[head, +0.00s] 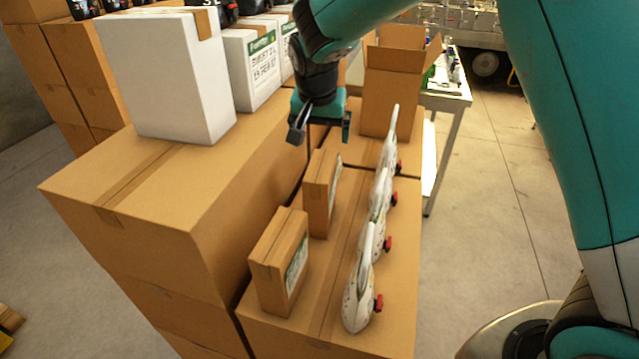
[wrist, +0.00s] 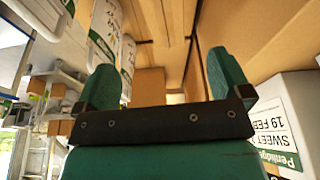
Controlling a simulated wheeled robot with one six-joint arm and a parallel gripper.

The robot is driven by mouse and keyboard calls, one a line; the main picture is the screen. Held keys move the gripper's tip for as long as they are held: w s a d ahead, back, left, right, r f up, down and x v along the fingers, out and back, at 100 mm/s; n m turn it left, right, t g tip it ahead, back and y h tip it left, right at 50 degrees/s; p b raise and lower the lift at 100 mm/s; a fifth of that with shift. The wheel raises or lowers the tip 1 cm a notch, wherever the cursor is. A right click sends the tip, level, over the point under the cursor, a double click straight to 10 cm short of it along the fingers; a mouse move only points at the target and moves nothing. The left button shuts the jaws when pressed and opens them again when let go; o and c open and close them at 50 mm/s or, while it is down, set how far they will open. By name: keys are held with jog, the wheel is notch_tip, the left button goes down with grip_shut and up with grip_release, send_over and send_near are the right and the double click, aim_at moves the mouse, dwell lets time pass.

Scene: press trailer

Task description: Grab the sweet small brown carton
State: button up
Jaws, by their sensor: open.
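Two small brown cartons stand upright on large brown boxes in the head view. The nearer carton (head: 278,262) has a white and green label on its right side. The farther carton (head: 321,193) stands just behind it, with a similar label partly showing. I cannot read either label. My gripper (head: 321,128) is open and empty, pointing down above and a little behind the farther carton, apart from it. In the wrist view my gripper (wrist: 166,82) shows both fingers spread, with brown cardboard surfaces beyond them; I cannot tell which box each belongs to.
White bags with red caps (head: 376,225) stand in a row right of the cartons. A tall white carton (head: 170,75) stands on the higher box at left. A white carton marked SWEET (head: 253,65) is behind it. An open brown box (head: 392,90) stands behind my gripper.

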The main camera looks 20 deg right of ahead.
aim_at(320, 165)
jog(key=p+x, duration=0.3)
jog(key=x, duration=0.6)
jog(key=shift+w+f, duration=0.1)
jog(key=shift+f, duration=0.2)
jog(key=p+x, duration=0.3)
jog(key=x, duration=0.1)
jog(key=shift+w+a+f+p, duration=0.2)
jog(key=shift+f+p, duration=0.1)
jog(key=shift+p, duration=0.05)
jog(key=shift+f, duration=0.25)
jog(key=shift+f+b, duration=0.25)
jog(key=shift+b, duration=0.2)
jog(key=c, duration=1.7)
jog(key=shift+w+r, duration=0.15)
grip_shut()
jog(key=shift+r, duration=0.1)
